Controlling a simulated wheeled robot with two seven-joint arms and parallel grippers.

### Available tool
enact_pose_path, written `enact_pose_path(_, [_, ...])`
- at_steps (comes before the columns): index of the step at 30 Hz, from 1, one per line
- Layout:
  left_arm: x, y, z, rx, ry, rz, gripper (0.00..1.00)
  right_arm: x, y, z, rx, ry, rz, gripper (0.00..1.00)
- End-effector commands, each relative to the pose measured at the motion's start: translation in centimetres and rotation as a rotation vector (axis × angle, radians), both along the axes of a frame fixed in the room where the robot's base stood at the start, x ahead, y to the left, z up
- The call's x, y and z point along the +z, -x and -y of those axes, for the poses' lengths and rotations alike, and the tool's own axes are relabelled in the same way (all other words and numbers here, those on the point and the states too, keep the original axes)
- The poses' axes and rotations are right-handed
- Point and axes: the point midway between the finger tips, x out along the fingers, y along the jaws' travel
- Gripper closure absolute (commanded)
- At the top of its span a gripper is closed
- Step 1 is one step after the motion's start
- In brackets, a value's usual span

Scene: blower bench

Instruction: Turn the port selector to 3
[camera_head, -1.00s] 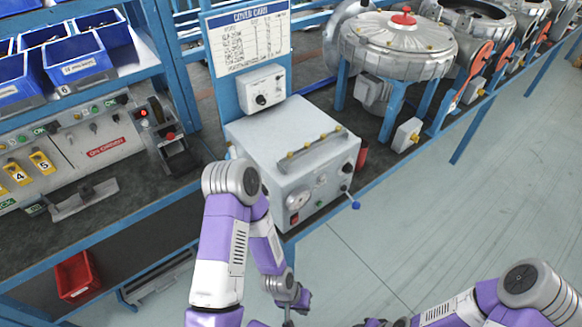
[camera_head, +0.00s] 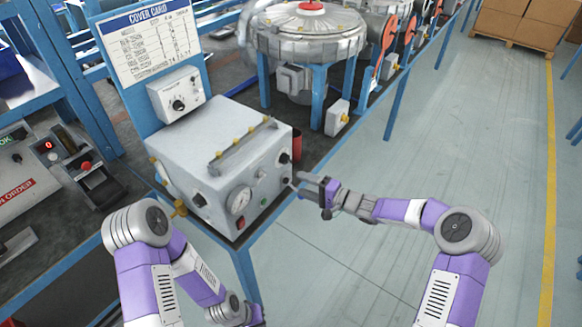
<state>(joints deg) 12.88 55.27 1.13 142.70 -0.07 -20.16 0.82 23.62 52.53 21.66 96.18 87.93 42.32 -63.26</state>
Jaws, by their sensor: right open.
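A grey test box (camera_head: 222,150) stands at the bench corner. Its front carries a black knob (camera_head: 199,200), a round gauge (camera_head: 239,200) and a red switch. A small control box (camera_head: 176,94) with a black knob (camera_head: 178,104) is mounted on the post behind it. I cannot read a port number on either knob. My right gripper (camera_head: 308,186) is open beside the test box's right front corner, where its fingers hide the spot of the blue-ended lever. I cannot tell if they touch it. My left gripper (camera_head: 240,314) is low at the bottom edge, its jaws unclear.
A cover card (camera_head: 150,38) stands above the control box. A round blower housing (camera_head: 308,32) sits on blue legs behind. A red cup (camera_head: 297,146) is right of the test box. A panel with a red button (camera_head: 86,165) is at left. Open floor lies right.

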Motion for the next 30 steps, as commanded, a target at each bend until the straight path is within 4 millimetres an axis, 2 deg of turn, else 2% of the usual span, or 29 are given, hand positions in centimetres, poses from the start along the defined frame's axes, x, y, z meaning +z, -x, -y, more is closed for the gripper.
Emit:
enact_pose_path(1, [-0.3,0.0,0.0,0.000,0.000,0.000,1.00,1.3,-1.1,0.7,-0.030,-0.034,0.043,0.36])
enact_pose_path(3, [-0.4,0.0,0.0,0.000,0.000,0.000,1.00,2.6,-2.0,1.1,-0.055,-0.066,0.083,0.36])
enact_pose_path(6, [-0.5,0.0,0.0,0.000,0.000,0.000,1.00,3.4,-2.9,0.9,-0.069,-0.083,0.108,0.36])
enact_pose_path(18, [-1.0,0.0,0.0,0.000,0.000,0.000,1.00,3.3,-6.2,-3.9,-0.068,-0.083,0.106,0.36])
enact_pose_path(23, [-1.1,0.0,0.0,0.000,0.000,0.000,1.00,3.3,-6.8,-4.6,-0.069,-0.082,0.104,0.36])
enact_pose_path(30, [-1.1,0.0,0.0,0.000,0.000,0.000,1.00,3.3,-6.9,-4.7,-0.069,-0.082,0.104,0.36])
